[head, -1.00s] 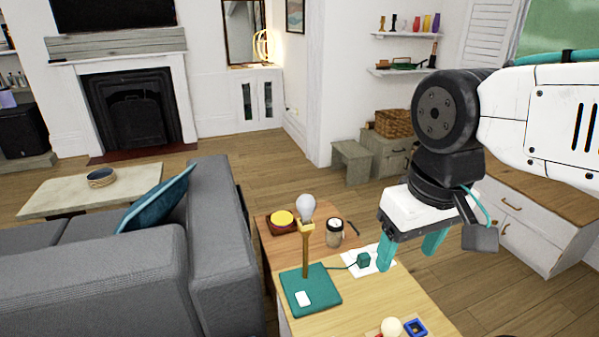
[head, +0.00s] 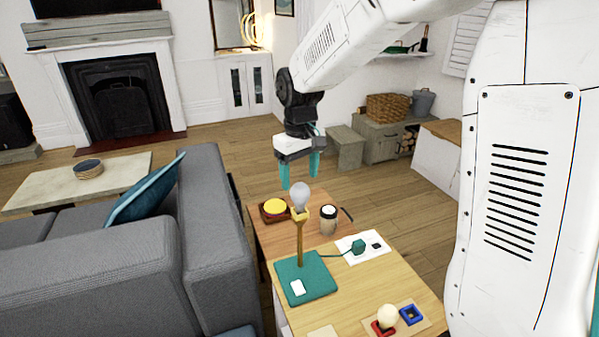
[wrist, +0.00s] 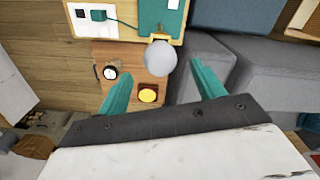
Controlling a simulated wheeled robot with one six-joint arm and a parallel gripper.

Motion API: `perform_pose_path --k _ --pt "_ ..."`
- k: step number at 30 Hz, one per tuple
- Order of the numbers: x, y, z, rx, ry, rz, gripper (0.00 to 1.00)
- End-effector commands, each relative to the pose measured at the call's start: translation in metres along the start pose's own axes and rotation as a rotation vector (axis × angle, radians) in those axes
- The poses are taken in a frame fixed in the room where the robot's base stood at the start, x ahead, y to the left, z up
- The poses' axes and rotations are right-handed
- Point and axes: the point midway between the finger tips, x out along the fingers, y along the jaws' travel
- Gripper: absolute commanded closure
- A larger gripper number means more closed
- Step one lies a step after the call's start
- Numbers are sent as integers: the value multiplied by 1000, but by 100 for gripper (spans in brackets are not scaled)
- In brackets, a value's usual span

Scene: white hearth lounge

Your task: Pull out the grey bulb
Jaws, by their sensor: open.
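The grey bulb (head: 300,196) sits upright in a yellow holder (head: 300,213) on top of a brown post, which rises from a teal base (head: 306,279) on the table. In the wrist view the bulb (wrist: 160,58) shows between and beyond the fingertips. My gripper (head: 299,182) is open and empty, its teal fingers pointing down at about the bulb's height in the head view. The wrist view shows both fingers (wrist: 159,75) spread wide. I cannot tell how far the bulb is from them, but they do not grip it.
A white plate with a green plug (head: 359,246) joins the base by a cord. A jar (head: 328,219) and a yellow-topped box (head: 275,207) stand behind. A cream bulb (head: 387,316) sits in a red holder beside a blue square holder (head: 411,315). A grey sofa (head: 190,235) borders the table's left.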

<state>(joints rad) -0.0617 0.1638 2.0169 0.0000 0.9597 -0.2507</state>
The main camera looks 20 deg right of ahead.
Motion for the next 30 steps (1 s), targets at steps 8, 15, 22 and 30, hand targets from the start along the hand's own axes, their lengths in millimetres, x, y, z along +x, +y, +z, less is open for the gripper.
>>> perform_pose_path --k 8,15,22,30 --pt "36 0 -1 -3 -5 -1 32" --pt "68 0 -1 -2 -3 -1 32" --pt "78 0 -1 -2 -1 0 32" --pt "78 0 -1 -2 -1 0 52"
